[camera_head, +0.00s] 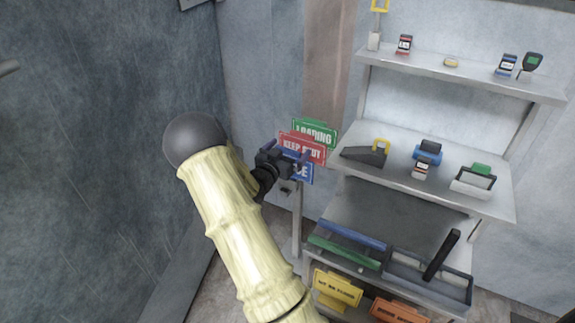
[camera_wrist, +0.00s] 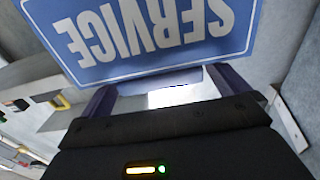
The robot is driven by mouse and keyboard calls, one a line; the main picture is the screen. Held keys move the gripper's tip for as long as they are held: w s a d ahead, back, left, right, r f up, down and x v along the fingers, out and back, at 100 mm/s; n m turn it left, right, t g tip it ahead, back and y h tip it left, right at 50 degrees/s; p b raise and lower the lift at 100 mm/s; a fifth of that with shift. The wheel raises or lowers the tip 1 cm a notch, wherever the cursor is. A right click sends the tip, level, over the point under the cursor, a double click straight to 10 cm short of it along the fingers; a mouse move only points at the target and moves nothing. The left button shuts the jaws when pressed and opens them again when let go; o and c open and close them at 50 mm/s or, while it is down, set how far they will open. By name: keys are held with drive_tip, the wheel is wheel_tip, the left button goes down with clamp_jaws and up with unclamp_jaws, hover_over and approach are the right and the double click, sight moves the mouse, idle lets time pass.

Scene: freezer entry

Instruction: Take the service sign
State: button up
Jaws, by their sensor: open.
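The service sign (camera_head: 302,174) is a blue plate with white letters, lowest and nearest in a stack of three signs left of the shelf. My gripper partly covers it in the head view. In the wrist view the service sign (camera_wrist: 150,62) fills the upper part, with its lettering upside down. My gripper (camera_head: 287,152) is at the sign, and its two fingers also show in the wrist view (camera_wrist: 160,85). They are spread apart with the sign's edge close by them. I cannot tell whether they touch it.
A red "keep shut" sign (camera_head: 312,149) and a green "loading" sign (camera_head: 326,131) sit just behind. A shelf unit (camera_head: 490,202) with several small devices stands to the right. Yellow (camera_head: 337,289) and orange (camera_head: 398,312) signs are low down. A dark wall (camera_head: 90,120) is on the left.

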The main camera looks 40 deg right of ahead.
drive_tip(key=shift+c, duration=0.4)
drive_tip(key=c, duration=1)
drive_tip(key=shift+r, duration=0.1)
wheel_tip(320, 180, up, 9)
drive_tip(key=p, duration=0.3)
drive_tip(key=shift+s+r, duration=0.1)
drive_tip(key=shift+r, duration=0.35)
